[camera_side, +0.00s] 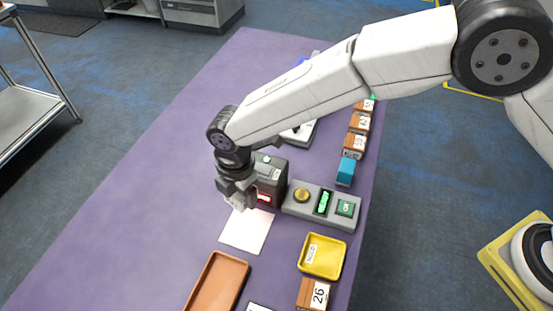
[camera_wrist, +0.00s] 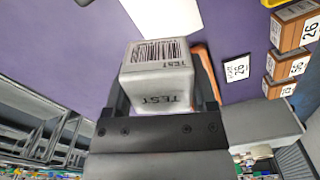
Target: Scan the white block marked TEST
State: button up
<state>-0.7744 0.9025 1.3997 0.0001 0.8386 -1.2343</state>
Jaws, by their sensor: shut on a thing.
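My gripper (camera_side: 238,203) is shut on the white block marked TEST (camera_wrist: 158,75), with a finger on each side of it. In the wrist view the block shows a barcode on one face and TEST lettering on two faces. In the side view the block is mostly hidden by the gripper, which is just left of a dark scanner box (camera_side: 270,180) with a glowing red window. The gripper is above the far end of a white sheet (camera_side: 247,232). I cannot tell the gap between block and scanner.
A grey panel (camera_side: 290,208) with a yellow button, a green-lit display and a green button stands right of the scanner. A yellow tray (camera_side: 322,257), an orange-brown tray (camera_side: 215,283) and a numbered brown block (camera_side: 312,294) are nearer. A teal block (camera_side: 346,171) and brown blocks line the right edge.

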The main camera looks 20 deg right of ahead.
jog(key=shift+s+a+n, duration=0.15)
jog(key=shift+a+n, duration=0.15)
jog(key=shift+a, duration=0.15)
jog(key=shift+f, duration=0.1)
jog(key=shift+f, duration=4.45)
jog(key=shift+r, duration=4.6)
